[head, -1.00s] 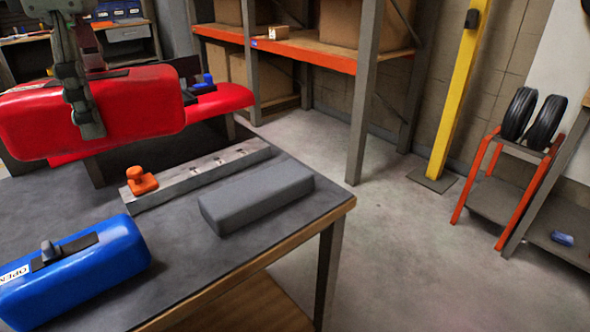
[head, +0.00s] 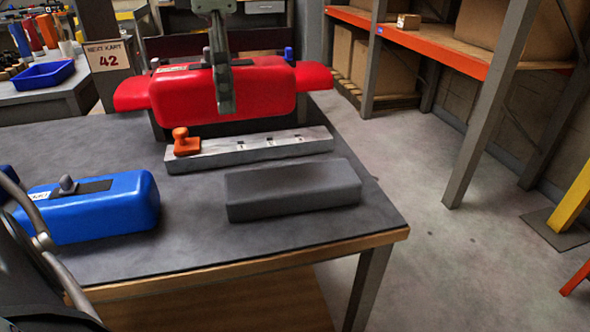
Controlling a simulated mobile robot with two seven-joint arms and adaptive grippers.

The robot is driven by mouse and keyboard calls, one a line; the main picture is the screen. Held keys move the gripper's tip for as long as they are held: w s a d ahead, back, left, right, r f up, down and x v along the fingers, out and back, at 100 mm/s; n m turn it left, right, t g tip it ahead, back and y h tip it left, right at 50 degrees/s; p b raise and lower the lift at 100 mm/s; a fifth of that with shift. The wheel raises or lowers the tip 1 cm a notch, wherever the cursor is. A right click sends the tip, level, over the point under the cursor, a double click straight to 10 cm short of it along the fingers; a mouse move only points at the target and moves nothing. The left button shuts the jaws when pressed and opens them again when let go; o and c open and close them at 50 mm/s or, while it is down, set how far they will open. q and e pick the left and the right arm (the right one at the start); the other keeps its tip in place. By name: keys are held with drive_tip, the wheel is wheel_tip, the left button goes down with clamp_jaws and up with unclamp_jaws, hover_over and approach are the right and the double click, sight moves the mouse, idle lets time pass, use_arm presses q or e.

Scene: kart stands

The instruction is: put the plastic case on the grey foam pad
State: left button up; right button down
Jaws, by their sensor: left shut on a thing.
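A red plastic case (head: 225,98) with a black strip and a knob on top is in the upper middle of the head view. My left gripper (head: 222,75) comes down in front of it and is shut on it; the fingertips partly cover its front. The grey foam pad (head: 293,190) lies bare on the dark table top (head: 200,240), near its right front corner. The case is beyond the pad and to its left, apart from it. A similar blue case (head: 105,205) with a knob and a white label sits on the table's left. My right gripper is not in view.
A grey metal bar (head: 250,148) with an orange knob (head: 184,143) lies between the pad and the case. A wider red part (head: 314,77) is behind the case. Orange-beamed shelving (head: 425,40) with boxes stands at the back right. The floor right of the table is clear.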

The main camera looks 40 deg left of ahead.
use_arm(q)
drive_tip(key=w+d+f, duration=0.1)
drive_tip(key=d+f, duration=0.1)
drive_tip(key=d, duration=0.1)
drive_tip(key=w+d+f, duration=0.1)
drive_tip(key=d+f, duration=0.1)
drive_tip(key=d, duration=0.1)
drive_tip(key=w+d+f, duration=0.1)
drive_tip(key=d+f, duration=0.1)
drive_tip(key=d, duration=0.1)
drive_tip(key=shift+w+d, duration=0.15)
drive_tip(key=shift+d, duration=0.15)
wheel_tip(320, 180, down, 4)
drive_tip(key=shift+r+p, duration=0.1)
drive_tip(key=shift+p, duration=0.35)
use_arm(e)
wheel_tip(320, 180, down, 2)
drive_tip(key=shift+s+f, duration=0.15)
use_arm(q)
drive_tip(key=shift+f, duration=0.25)
drive_tip(key=o, duration=1.3)
drive_tip(key=shift+o, duration=0.5)
drive_tip(key=shift+r, duration=0.1)
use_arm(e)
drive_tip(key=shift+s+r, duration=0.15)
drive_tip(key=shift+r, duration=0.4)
